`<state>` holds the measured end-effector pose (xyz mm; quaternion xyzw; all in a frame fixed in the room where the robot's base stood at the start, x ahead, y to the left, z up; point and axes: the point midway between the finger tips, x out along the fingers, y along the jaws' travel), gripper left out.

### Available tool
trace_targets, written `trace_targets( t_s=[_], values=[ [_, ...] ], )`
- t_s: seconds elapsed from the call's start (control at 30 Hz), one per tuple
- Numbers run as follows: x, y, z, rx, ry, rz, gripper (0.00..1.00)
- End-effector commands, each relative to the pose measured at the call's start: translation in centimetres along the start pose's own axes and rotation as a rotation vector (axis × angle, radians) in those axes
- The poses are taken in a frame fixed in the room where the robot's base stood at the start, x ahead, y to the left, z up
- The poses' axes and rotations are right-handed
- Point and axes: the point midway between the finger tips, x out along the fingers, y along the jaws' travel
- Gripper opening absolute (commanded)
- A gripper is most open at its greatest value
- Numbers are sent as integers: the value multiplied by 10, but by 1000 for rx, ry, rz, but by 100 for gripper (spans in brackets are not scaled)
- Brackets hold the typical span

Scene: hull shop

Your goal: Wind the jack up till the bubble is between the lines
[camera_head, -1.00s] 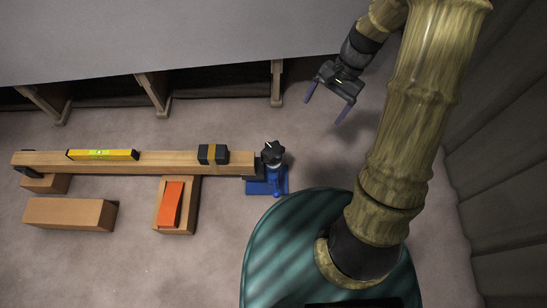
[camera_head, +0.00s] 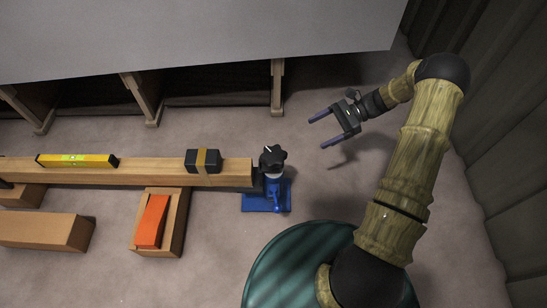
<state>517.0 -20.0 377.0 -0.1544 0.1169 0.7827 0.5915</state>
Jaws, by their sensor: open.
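The blue jack (camera_head: 268,197) stands on the floor at the right end of a long wooden beam (camera_head: 140,172). A black knob (camera_head: 273,158) with a pale mark sits on top of the jack. The yellow level (camera_head: 78,160) lies on the left part of the beam, with a green vial in its middle; the bubble is too small to make out. My gripper (camera_head: 315,131) is open and empty, to the right of the jack's knob and apart from it, its two blue-tipped fingers pointing left.
A black block with a tan strap (camera_head: 204,161) sits on the beam. A wooden block (camera_head: 45,231) and a wooden box with an orange wedge (camera_head: 151,221) are on the floor in front. A grey hull (camera_head: 200,40) on wooden supports overhangs behind. Floor right of the jack is clear.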

Motion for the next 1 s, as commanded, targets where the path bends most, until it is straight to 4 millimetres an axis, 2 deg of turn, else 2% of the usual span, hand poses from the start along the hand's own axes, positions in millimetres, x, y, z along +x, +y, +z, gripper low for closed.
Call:
trace_targets(
  t_s=[0.23, 0.37, 1.0],
  values=[
    [4, 0, 0, -1, 1, 4, 83],
    [17, 0, -1, -2, 1, 6, 83],
    [127, 1, -4, -3, 2, 7, 83]
  ],
)
